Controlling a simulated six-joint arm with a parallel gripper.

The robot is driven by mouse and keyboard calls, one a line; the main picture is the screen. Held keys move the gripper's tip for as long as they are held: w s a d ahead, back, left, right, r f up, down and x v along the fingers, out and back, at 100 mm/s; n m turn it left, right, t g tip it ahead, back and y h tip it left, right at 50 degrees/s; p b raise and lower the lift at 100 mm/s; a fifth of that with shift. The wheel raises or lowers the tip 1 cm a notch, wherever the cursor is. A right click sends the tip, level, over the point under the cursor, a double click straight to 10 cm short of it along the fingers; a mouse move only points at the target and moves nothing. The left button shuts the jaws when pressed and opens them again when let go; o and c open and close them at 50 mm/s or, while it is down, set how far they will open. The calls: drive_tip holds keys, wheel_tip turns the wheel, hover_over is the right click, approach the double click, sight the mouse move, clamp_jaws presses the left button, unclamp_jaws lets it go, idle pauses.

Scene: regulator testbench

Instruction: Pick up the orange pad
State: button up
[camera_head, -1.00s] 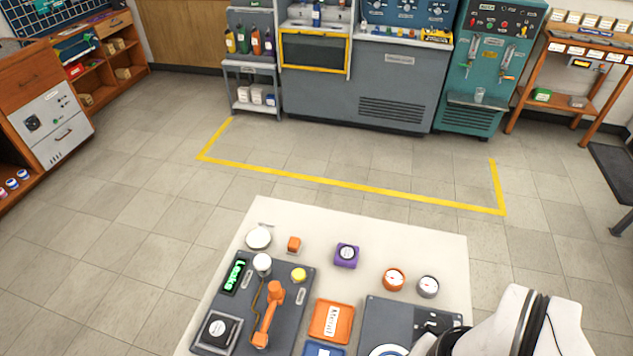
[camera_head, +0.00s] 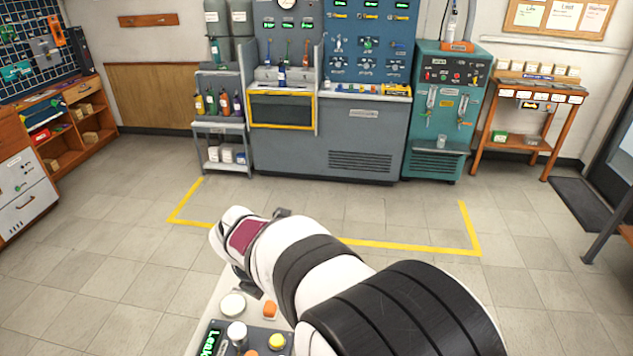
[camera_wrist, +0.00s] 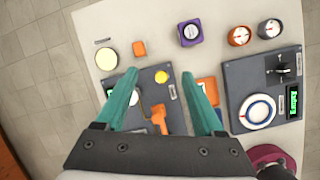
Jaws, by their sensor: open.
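Two orange pieces could be the pad. A small orange block (camera_wrist: 139,48) lies on the pale tabletop, beyond the left finger in the wrist view; it also shows in the head view (camera_head: 270,309). A flat orange square with a white label (camera_wrist: 207,86) lies right of centre in the wrist view, partly hidden by the right finger. My gripper (camera_wrist: 160,74) is open, with its two teal fingers spread above the left dark panel. Nothing is between the fingertips except the panel below. In the head view my arm hides most of the table.
The dark panel (camera_wrist: 148,82) carries a yellow button (camera_wrist: 161,77) and an orange lever (camera_wrist: 158,119). A white disc (camera_wrist: 106,59), a purple block (camera_wrist: 190,33) and two round gauges (camera_wrist: 239,36) (camera_wrist: 269,29) stand near the table's far edge. A second panel (camera_wrist: 232,75) is at right.

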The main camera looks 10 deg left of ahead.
drive_tip(key=w+a+f+n, duration=0.1)
drive_tip(key=w+f, duration=0.1)
drive_tip(key=f, duration=0.3)
drive_tip(key=w+a+f+n, duration=0.1)
drive_tip(key=w+a+f, duration=0.1)
drive_tip(key=f, duration=0.4)
drive_tip(key=w+a+f+n, duration=0.1)
drive_tip(key=w+f+n, duration=0.1)
drive_tip(key=f, duration=0.3)
drive_tip(key=shift+w+a+f+t, duration=0.2)
drive_tip(key=shift+a+t, duration=0.1)
drive_tip(key=shift+a, duration=0.05)
clamp_jaws()
